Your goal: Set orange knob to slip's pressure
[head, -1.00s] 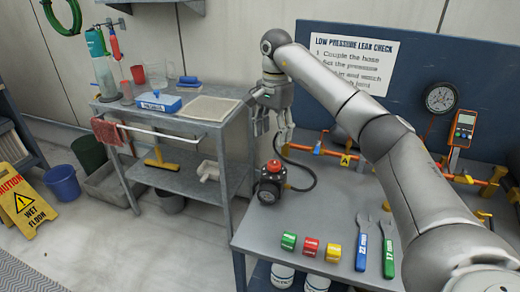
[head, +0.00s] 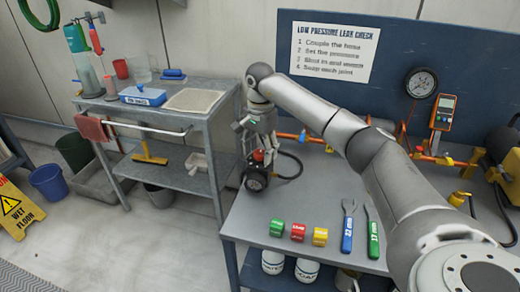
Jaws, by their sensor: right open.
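The orange-red knob (head: 258,156) sits on top of a black regulator (head: 257,180) with a dial on its front, at the left edge of the workbench. A black hose runs from its right side. My right gripper (head: 257,155) is open and points down at the knob, with its fingers around or just in front of it. I cannot tell whether they touch it. The fingers partly hide the knob. I cannot make out a slip with a pressure value. My left gripper is not in view.
Green (head: 277,229), red (head: 298,232) and yellow (head: 320,236) tape rolls and two wrenches (head: 347,228) lie on the bench front. A pressure gauge (head: 421,83) and orange meter (head: 442,113) stand at the back. A grey cart (head: 200,107) stands left.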

